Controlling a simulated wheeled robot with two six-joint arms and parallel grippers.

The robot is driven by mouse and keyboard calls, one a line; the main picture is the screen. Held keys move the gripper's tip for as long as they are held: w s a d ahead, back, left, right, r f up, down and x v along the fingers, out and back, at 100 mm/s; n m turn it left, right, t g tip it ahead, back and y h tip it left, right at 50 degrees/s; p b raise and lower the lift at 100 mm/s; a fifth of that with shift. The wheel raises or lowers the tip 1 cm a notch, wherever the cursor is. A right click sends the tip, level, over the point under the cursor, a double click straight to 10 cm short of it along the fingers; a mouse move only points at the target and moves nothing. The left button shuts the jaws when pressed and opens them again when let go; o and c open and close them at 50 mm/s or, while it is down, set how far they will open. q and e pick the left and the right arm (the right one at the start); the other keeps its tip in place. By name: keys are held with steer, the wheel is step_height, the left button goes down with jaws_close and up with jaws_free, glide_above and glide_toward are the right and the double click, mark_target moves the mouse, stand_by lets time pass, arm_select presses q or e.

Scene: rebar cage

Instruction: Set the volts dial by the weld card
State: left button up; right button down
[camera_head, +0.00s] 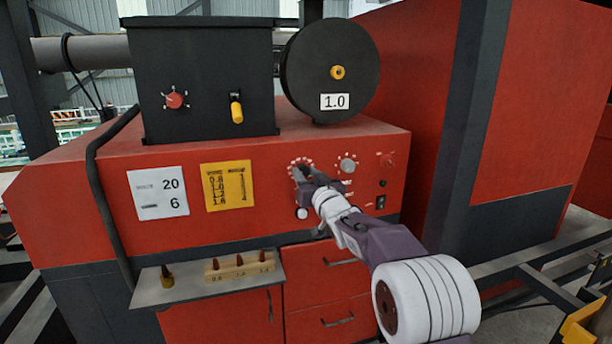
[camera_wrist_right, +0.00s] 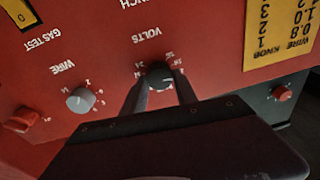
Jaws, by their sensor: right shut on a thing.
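The volts dial (camera_wrist_right: 159,74) is a dark round knob under the label VOLTS, which appears upside down in the right wrist view. White scale marks ring it. My right gripper (camera_wrist_right: 161,84) is shut on the dial, one finger on each side. In the head view my right gripper (camera_head: 304,174) covers most of the dial, so its pointer cannot be read there. The weld card (camera_head: 158,193) is white, on the left of the red front panel, and reads 20 above 6. My left gripper is not in view.
A shelf (camera_head: 205,286) with several small tips juts out below.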

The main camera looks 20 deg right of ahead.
steer(key=shift+f, duration=0.35)
steer(key=c, duration=1.3)
jaws_free()
steer(key=o, duration=0.3)
steer(key=shift+o, duration=0.2)
steer(key=shift+s+r, duration=0.1)
steer(key=shift+r, duration=0.1)
steer(key=s+b, duration=0.3)
steer(key=s, duration=0.6)
steer(key=shift+d+f+b, duration=0.3)
steer(key=shift+d+f, duration=0.1)
